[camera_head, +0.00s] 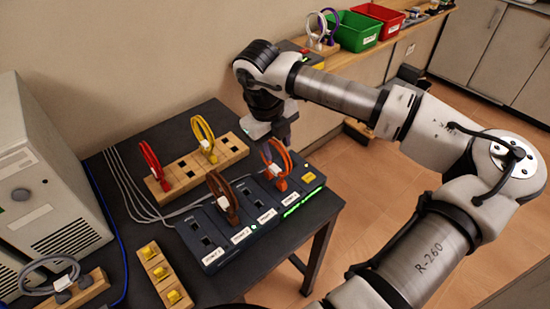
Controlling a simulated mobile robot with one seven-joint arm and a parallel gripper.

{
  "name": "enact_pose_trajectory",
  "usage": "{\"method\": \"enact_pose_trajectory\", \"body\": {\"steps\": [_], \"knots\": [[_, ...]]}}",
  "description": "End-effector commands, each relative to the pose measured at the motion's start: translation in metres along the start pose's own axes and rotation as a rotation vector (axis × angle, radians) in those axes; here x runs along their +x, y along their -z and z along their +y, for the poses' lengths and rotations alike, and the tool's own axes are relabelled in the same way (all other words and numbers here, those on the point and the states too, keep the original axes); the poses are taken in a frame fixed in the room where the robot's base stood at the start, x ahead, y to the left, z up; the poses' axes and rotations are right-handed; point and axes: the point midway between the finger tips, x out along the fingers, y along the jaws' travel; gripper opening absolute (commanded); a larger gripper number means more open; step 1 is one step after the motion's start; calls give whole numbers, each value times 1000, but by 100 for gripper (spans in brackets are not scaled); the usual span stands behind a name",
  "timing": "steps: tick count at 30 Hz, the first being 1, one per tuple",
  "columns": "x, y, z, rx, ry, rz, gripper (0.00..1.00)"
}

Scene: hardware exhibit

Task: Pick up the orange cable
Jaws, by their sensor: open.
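The orange cable (279,160) is a loop standing upright at the right part of a dark switch panel (212,260) on the black table. Its lower end meets the panel near a lit green strip. My gripper (274,146) points down right at the top of the orange cable, and its fingers partly overlap the loop in this view. The jaws are open. I cannot tell whether the loop lies between the fingers or behind them.
A brown cable (222,196) stands on the same panel to the left. Red (151,165) and yellow (203,138) cables stand in a wooden block (232,150) behind. A grey computer case (40,190) is at left. Green (357,32) and red (381,20) bins sit on the back counter.

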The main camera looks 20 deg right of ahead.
Motion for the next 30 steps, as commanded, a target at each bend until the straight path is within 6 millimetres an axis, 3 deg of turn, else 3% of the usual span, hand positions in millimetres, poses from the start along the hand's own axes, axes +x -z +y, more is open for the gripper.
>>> {"method": "enact_pose_trajectory", "body": {"steps": [6,13,22,30], "knots": [[22,-1,0,-1,-1,-2,40],[24,-1,0,-1,0,-2,40],[23,-1,0,-1,0,-2,1],[23,-1,0,-1,0,-2,0]]}}
